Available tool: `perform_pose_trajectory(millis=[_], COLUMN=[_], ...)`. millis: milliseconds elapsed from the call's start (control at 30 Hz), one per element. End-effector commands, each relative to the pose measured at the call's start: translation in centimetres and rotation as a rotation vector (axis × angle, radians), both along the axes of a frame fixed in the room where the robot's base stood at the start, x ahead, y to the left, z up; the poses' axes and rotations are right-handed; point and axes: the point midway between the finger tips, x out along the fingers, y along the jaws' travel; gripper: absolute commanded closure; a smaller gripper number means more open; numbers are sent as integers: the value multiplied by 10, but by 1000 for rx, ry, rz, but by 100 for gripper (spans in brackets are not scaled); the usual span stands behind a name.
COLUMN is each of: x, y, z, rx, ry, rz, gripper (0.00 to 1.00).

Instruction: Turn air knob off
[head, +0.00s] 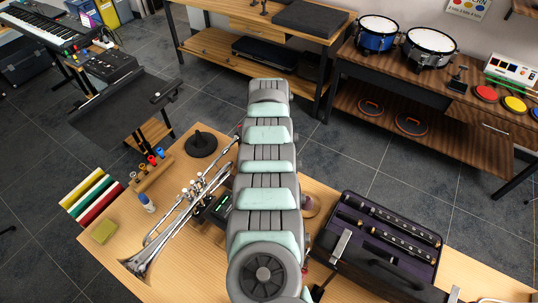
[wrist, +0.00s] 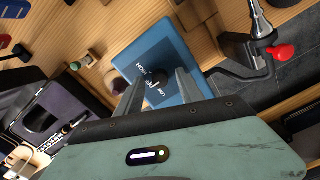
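In the wrist view a blue box (wrist: 140,58) lies on the wooden table with white lettering on its top face, too small to read surely. A round black knob (wrist: 157,78) stands on that face. My gripper (wrist: 159,80) is over the box, its two grey fingers apart, one on each side of the knob. I cannot tell whether either finger touches it. In the head view my arm hides the box, the knob and the gripper.
A red-ended metal and black fitting (wrist: 282,52) is right of the box in the wrist view. In the head view a trumpet (head: 175,225) lies left of my arm and an open case (head: 345,270) with dark instrument pieces sits right. A black disc (head: 201,143) stands near the table's back edge.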

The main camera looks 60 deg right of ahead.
Motion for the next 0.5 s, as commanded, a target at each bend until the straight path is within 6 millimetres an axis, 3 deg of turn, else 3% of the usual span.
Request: perform_pose_trajectory(millis=[267, 500], x=[0, 2], y=[0, 0], z=[2, 26], rx=[0, -3], ry=[0, -3], rz=[0, 2], gripper=[55, 55])
